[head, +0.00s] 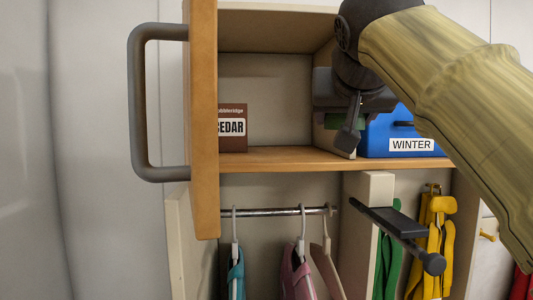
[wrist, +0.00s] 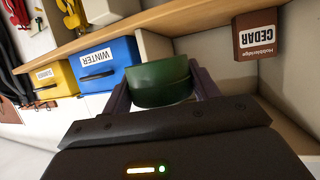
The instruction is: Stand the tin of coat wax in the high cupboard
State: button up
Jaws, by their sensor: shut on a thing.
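My gripper (head: 350,125) is shut on a dark green round tin (wrist: 160,80), with one finger on each side of it in the wrist view. In the head view only slivers of the tin (head: 334,121) show behind the gripper. The high cupboard (head: 265,158) has its wooden door (head: 204,110) swung open at the left. My gripper is in front of the right part of its opening, near the upright divider. I cannot tell how far inside the tin is.
A brown CEDAR box (head: 233,128) stands at the left inside the cupboard, with bare shelf right of it. A blue WINTER bin (head: 405,138) stands right of the divider (head: 335,138). A grey door handle (head: 140,100) juts left. Coats hang from a rail (head: 270,212) below.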

jog(key=shift+s, duration=0.15)
jog(key=p, duration=1.2)
send_over(312, 156)
jog(key=shift+s+f+b, duration=0.2)
jog(key=shift+f+b, duration=0.1)
jog(key=shift+f, duration=0.25)
jog(key=shift+s+f+b, duration=0.2)
jog(key=shift+f+b, duration=0.1)
jog(key=shift+f, duration=0.85)
jog(key=shift+a, duration=0.1)
notch_tip(312, 156, down, 2)
jog(key=shift+f, duration=0.25)
jog(key=shift+w+f+p, duration=0.2)
jog(key=shift+f+p, duration=0.2)
jog(key=shift+p, duration=0.3)
jog(key=shift+f, duration=0.1)
jog(key=shift+f, duration=0.15)
